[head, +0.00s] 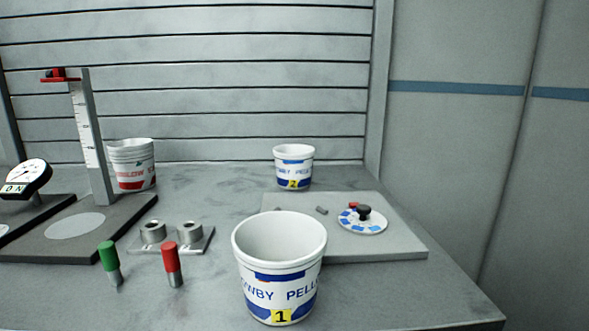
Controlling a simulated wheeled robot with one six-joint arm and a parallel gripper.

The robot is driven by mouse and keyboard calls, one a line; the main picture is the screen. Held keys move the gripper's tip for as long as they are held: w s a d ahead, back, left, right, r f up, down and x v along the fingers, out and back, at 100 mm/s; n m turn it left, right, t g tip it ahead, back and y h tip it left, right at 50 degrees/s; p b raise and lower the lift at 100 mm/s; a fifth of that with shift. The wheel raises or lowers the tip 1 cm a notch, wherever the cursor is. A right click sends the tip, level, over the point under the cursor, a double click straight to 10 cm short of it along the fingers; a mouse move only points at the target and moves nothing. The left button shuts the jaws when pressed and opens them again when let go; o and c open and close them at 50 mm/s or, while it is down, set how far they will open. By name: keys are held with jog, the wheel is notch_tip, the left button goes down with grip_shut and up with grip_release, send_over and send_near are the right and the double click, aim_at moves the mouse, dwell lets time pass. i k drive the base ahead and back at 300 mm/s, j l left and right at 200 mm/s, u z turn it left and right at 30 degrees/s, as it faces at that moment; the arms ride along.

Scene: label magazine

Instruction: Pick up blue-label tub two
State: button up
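The blue-label tub two (293,165) is a white tub with blue print and a yellow tag with a 2. It stands upright at the back of the table, right of the middle, at or just behind the back edge of a grey plate. A larger-looking blue-label tub one (278,272), with a yellow tag with a 1, stands upright in front of it, nearer to me. Tub one's mouth is open and it looks empty as far as I see. My gripper does not show in this view.
A red-label tub (132,168) stands at the back left, beside a height gauge (92,145) on a dark base. A dial (24,178), green pin (109,258), red pin (171,262) and socket block (172,236) stand left. The grey plate (395,240) carries a blue-white disc (350,224).

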aim_at(293, 162)
jog(key=i+j, duration=0.25)
jog(key=i, duration=0.25)
jog(key=i+j, duration=0.25)
jog(key=i, duration=0.25)
jog(key=i+j, duration=0.25)
jog(key=i, duration=0.2)
jog(key=z, duration=0.05)
